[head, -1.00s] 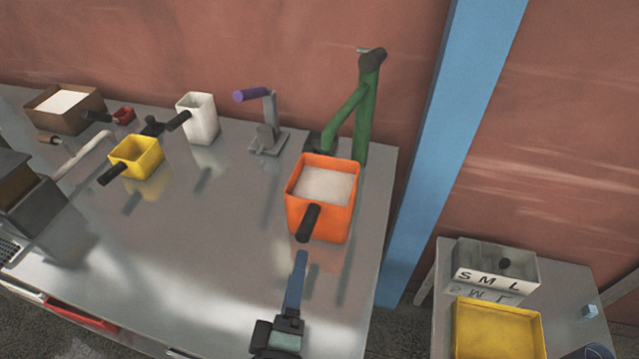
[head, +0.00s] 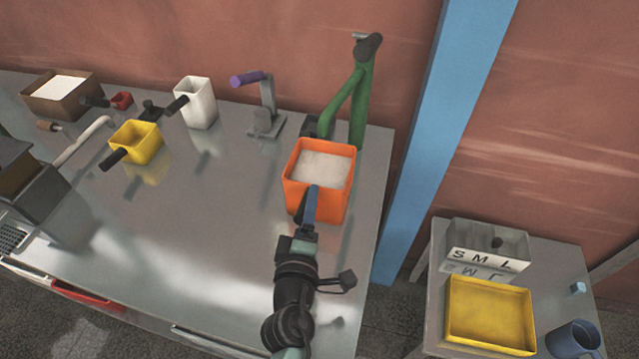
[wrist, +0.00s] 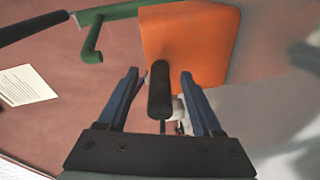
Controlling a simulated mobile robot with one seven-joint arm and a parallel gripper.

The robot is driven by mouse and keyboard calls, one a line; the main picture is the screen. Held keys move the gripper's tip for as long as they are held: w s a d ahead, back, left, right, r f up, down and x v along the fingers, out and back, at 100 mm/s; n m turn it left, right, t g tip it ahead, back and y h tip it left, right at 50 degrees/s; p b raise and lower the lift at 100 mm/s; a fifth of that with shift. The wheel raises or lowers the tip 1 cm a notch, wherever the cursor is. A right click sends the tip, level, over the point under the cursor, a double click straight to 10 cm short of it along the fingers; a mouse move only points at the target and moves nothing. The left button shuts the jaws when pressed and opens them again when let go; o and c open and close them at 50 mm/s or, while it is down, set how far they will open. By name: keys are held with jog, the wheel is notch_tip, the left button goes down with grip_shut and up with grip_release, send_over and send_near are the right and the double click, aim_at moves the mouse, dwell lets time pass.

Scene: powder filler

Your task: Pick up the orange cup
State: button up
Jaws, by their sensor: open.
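The orange cup (head: 321,181) stands upright on the metal table, filled with a pale powder (head: 321,168). My gripper (head: 311,205) is right at its near side in the head view and covers the cup's handle there. In the wrist view the orange cup (wrist: 190,45) is straight ahead and its black handle (wrist: 159,90) points at me. My gripper (wrist: 160,80) is open, with one blue finger on each side of the handle. I see gaps between the fingers and the handle.
A green stand (head: 359,95) is close behind the cup. A purple-handled device (head: 262,100), a white cup (head: 196,103) and a yellow cup (head: 137,142) are to the left. A side table at right holds a yellow tray (head: 489,313). The table's middle is clear.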

jog(key=shift+w+f, duration=0.1)
jog(key=shift+w, duration=0.55)
grip_shut()
jog(key=shift+r, duration=0.2)
